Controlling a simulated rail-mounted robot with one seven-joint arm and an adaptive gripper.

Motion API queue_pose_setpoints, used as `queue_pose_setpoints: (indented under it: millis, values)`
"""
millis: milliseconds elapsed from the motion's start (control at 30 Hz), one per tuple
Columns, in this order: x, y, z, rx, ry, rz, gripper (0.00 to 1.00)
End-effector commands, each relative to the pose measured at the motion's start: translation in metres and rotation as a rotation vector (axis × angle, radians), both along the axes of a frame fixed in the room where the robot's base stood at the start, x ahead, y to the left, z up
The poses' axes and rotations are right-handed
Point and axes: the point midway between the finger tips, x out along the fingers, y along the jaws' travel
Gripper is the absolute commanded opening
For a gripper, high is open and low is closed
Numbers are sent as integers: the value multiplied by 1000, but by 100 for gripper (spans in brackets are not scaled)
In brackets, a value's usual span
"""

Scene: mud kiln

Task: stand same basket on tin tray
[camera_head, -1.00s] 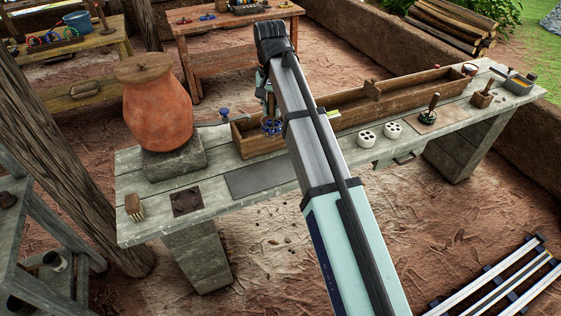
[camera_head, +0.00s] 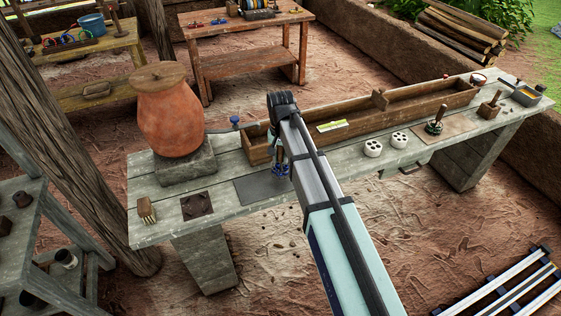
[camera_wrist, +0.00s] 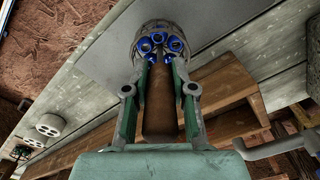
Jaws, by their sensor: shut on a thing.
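My gripper (camera_wrist: 160,90) is shut on the brown wooden handle of a small basket (camera_wrist: 162,40), a grey round holder with several blue rings in it. In the head view the basket (camera_head: 281,170) hangs upright below my gripper, at the right end of the tin tray. The tin tray (camera_head: 254,190) is a flat dark grey sheet on the worktable. It also fills the upper middle of the wrist view (camera_wrist: 110,45). I cannot tell whether the basket's base touches the tray. My arm hides part of the tray's right end.
A long wooden trough (camera_head: 355,118) runs behind the tray. A clay jar (camera_head: 170,115) on a stone block stands left. Two white holed cylinders (camera_head: 373,149) and a green basket with a handle (camera_head: 434,127) stand right. A dark square plate (camera_head: 196,205) and a brush (camera_head: 146,210) lie left.

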Motion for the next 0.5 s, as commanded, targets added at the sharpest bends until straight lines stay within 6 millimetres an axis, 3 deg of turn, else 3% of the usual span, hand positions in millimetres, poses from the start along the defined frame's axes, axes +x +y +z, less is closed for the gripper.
queue_pose_setpoints:
  millis: [233, 500]
  values:
    - [0, 0, -28, -1, 1, 0, 0]
    - [0, 0, -30, 0, 0, 0, 0]
